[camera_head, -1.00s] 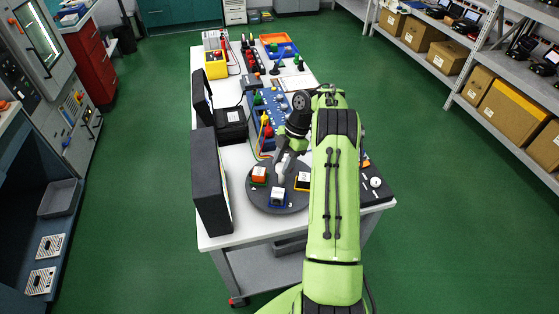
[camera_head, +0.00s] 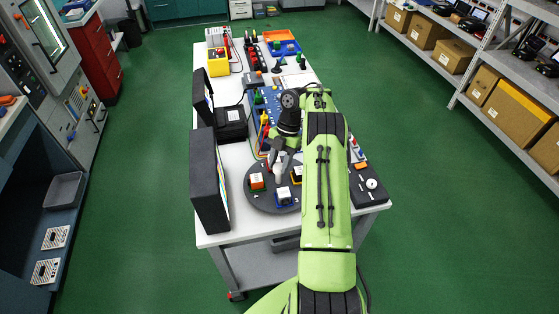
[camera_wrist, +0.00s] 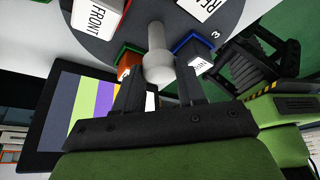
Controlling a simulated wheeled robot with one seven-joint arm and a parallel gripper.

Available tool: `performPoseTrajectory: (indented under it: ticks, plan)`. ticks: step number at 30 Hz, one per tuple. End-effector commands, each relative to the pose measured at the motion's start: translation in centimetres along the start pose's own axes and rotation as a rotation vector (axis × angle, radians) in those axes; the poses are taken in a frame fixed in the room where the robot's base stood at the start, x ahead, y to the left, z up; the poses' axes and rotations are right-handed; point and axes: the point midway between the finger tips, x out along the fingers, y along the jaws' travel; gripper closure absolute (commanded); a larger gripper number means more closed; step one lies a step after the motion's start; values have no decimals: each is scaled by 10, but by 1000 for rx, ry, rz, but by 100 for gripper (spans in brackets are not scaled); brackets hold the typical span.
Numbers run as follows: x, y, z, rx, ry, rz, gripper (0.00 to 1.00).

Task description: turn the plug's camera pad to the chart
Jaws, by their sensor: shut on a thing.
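A dark round turntable (camera_head: 262,203) on the white table carries small blocks. An orange block (camera_head: 256,182) stands at its left, a blue-based block (camera_head: 284,198) at its front and a yellow one (camera_head: 296,172) at its right. The wrist view shows the disc (camera_wrist: 150,13) with white labels, one reading FRONT (camera_wrist: 100,14). My gripper (camera_wrist: 160,82) is shut on a pale grey post (camera_wrist: 157,60) over the disc. The chart, with coloured bars (camera_wrist: 85,105), shows in the wrist view. In the head view its dark panel (camera_head: 207,180) stands left of the turntable. I cannot tell which block is the camera pad.
A black box (camera_head: 231,124) and a blue board (camera_head: 264,100) lie behind the turntable. A black control box (camera_head: 371,185) is at the table's right edge. Shelves with cartons (camera_head: 511,104) stand at the right. Green floor is clear on both sides.

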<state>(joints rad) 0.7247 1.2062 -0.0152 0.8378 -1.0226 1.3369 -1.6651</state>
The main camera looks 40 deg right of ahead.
Motion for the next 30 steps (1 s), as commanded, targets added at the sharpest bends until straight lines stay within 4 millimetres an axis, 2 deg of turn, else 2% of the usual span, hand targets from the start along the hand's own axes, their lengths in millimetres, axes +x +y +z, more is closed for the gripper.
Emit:
performPoseTrajectory:
  ticks: [18,19,21,24,30]
  plan:
    - [-2,1,0,-26,-5,-5,100]
    - [-2,1,0,-26,-5,-5,59]
    - [-2,1,0,-26,-4,-5,48]
    - [-1,1,0,-25,-3,-6,36]
    - [-1,1,0,-23,-2,-8,36]
